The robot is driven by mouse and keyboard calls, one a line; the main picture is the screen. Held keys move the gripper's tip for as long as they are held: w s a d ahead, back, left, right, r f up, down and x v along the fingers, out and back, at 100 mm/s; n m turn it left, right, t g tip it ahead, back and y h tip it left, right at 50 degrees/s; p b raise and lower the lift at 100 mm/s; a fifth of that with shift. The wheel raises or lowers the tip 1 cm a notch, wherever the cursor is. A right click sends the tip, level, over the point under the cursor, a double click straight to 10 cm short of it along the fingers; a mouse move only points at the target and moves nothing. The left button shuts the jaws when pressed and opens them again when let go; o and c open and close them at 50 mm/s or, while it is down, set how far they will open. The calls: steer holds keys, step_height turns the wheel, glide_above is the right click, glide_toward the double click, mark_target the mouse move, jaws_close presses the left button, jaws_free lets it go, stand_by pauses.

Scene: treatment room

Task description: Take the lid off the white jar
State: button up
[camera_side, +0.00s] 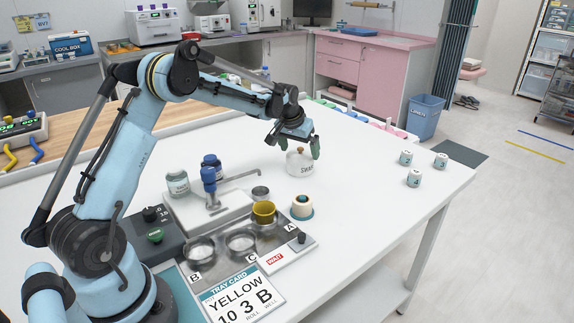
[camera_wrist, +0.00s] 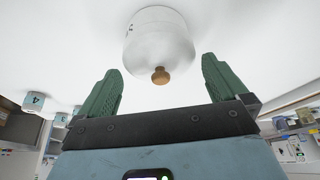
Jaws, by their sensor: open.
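The white jar (camera_side: 301,167) stands on the white table below my gripper, with dark lettering on its front. Its domed lid is on, with a small brown knob (camera_side: 300,150) on top. In the wrist view the white jar (camera_wrist: 160,35) and its brown knob (camera_wrist: 161,76) show between the fingers. My gripper (camera_side: 299,148) is open, its two green fingers pointing down, one on each side of the lid's top. The fingers also show apart in the wrist view (camera_wrist: 160,72), and nothing is held. I cannot tell whether a fingertip touches the lid.
Several numbered white blocks (camera_side: 414,178) stand right. The table between is clear.

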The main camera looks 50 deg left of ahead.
steer(key=shift+f, duration=0.1)
steer(key=c, duration=1)
steer(key=shift+c, duration=0.2)
